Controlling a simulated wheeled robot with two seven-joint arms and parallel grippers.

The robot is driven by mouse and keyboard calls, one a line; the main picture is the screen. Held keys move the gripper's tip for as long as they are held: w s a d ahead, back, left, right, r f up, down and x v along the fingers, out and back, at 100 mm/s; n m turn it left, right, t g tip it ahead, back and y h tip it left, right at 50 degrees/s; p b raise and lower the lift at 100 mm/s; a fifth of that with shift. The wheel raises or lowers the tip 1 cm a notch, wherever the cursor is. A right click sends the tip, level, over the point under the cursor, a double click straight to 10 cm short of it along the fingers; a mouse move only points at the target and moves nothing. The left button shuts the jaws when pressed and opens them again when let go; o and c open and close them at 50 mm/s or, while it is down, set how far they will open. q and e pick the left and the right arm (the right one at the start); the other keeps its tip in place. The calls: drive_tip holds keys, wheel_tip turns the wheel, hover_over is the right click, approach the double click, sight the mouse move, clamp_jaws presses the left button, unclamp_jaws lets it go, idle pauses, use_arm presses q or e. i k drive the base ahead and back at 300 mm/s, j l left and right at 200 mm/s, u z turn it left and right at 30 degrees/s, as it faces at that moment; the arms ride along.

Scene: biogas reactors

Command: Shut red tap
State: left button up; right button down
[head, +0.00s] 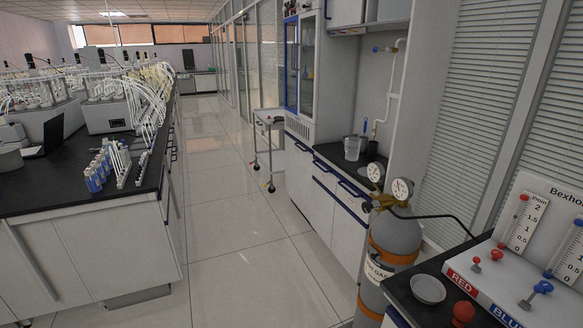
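A white gas panel labelled RED and BLUE (510,275) stands at the right on a dark bench. A larger red round knob (462,313) sits lower, at the bottom edge. I cannot tell which of these is the red tap's handle or whether it is open. A blue tap (541,288) is to their right. Neither of my grippers is in view.
A grey gas cylinder (396,240) with two gauges stands left of the panel, a black hose running from it. A small bowl (428,289) is on the bench. The aisle floor (225,210) is clear; a trolley (268,140) stands farther back. A lab bench (60,196) is at left.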

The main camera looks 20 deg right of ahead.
sight(476, 260)
drive_tip(key=i+z, duration=0.45)
drive_tip(key=i+j+z, duration=0.25)
drive_tip(key=z, duration=0.15)
drive_tip(key=i+j+z, duration=0.25)
drive_tip(key=z, duration=0.2)
drive_tip(key=i+j+z, duration=0.25)
drive_tip(key=j+z, duration=0.2)
drive_tip(key=i+j+z, duration=0.2)
drive_tip(key=j+z, duration=0.25)
drive_tip(key=i+j+z, duration=0.1)
drive_tip(key=j+z, duration=0.3)
